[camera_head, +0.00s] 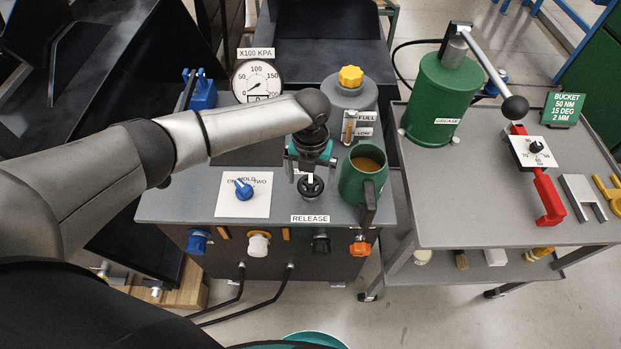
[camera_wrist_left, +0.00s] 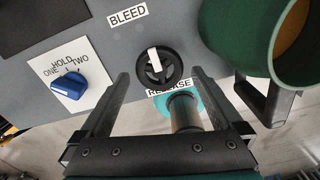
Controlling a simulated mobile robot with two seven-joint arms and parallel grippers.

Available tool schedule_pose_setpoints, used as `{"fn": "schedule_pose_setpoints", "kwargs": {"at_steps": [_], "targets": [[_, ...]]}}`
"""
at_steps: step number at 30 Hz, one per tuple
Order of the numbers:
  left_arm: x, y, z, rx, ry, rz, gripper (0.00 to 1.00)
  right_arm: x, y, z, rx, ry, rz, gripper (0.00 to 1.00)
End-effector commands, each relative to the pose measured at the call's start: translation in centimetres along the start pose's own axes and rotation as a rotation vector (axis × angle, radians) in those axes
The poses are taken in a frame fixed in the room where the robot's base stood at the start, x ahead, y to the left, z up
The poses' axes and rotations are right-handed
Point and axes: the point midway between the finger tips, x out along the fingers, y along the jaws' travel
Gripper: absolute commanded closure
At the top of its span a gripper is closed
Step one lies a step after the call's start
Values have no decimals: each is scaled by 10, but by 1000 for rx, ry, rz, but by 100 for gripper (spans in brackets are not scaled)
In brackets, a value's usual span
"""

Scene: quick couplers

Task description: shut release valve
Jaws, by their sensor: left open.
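The release valve is a round black handwheel (camera_head: 311,187) with a white pointer bar, on the grey bench top just behind the RELEASE label (camera_head: 310,218). In the left wrist view the handwheel (camera_wrist_left: 172,72) shows whole, its white bar running nearly up and down with a slight tilt. My left gripper (camera_head: 311,168) points down over the handwheel, open and empty. In the left wrist view its two fingers (camera_wrist_left: 158,76) stand apart on either side of the wheel's lower part, with no clear contact. The exact height above the wheel cannot be told. My right gripper is not in view.
A green mug (camera_head: 363,178) with brown liquid stands close right of the valve, its dark handle toward me. A blue selector knob (camera_head: 243,190) is to the left. A pressure gauge (camera_head: 257,82) and yellow-capped reservoir (camera_head: 350,90) stand behind. A grey cart (camera_head: 450,215) is at right.

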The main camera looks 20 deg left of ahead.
Motion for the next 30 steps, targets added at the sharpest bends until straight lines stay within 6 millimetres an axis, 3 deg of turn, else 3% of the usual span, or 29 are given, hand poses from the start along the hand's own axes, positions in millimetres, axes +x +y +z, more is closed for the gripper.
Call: {"fn": "schedule_pose_setpoints", "kwargs": {"at_steps": [9,15,21,30], "targets": [[-76,0,1,2,-6,0,0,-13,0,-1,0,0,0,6],[-116,0,1,2,-3,0,0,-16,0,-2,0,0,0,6],[-137,0,0,3,-1,0,0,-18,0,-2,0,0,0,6],[-140,0,0,2,0,1,0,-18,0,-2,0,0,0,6]]}}
